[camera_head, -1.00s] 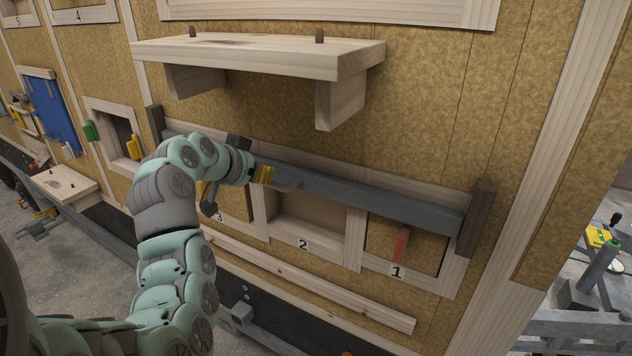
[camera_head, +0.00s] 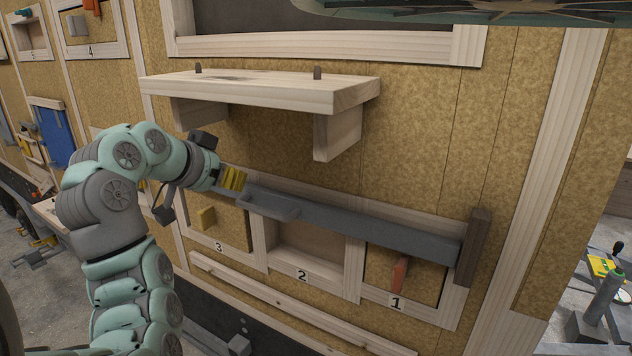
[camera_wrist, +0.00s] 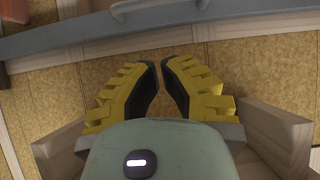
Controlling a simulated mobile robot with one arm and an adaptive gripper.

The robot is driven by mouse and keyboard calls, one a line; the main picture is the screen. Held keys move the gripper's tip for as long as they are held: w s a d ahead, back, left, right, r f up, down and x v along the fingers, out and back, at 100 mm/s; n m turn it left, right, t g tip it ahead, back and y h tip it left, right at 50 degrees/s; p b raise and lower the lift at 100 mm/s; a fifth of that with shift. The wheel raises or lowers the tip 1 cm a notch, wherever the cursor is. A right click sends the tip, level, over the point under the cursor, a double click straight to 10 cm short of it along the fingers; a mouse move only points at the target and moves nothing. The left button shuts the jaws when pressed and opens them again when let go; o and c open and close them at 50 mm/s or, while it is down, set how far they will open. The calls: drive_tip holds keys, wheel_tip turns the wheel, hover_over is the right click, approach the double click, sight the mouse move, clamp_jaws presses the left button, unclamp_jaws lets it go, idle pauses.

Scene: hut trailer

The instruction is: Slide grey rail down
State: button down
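The grey rail (camera_head: 380,228) is a long bar lying along the top of the numbered openings on the wall. Its right end meets a dark wooden post (camera_head: 473,248); its left end is hidden behind my arm. A grey loop handle (camera_head: 271,208) sticks out from it above opening 2.
A wooden shelf (camera_head: 250,88) juts out above the rail. A wooden ledge (camera_head: 300,305) runs beneath.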

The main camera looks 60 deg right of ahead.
drive_tip(key=shift+p+v, duration=0.5)
drive_tip(key=shift+v, duration=0.65)
drive_tip(key=shift+w, duration=0.15)
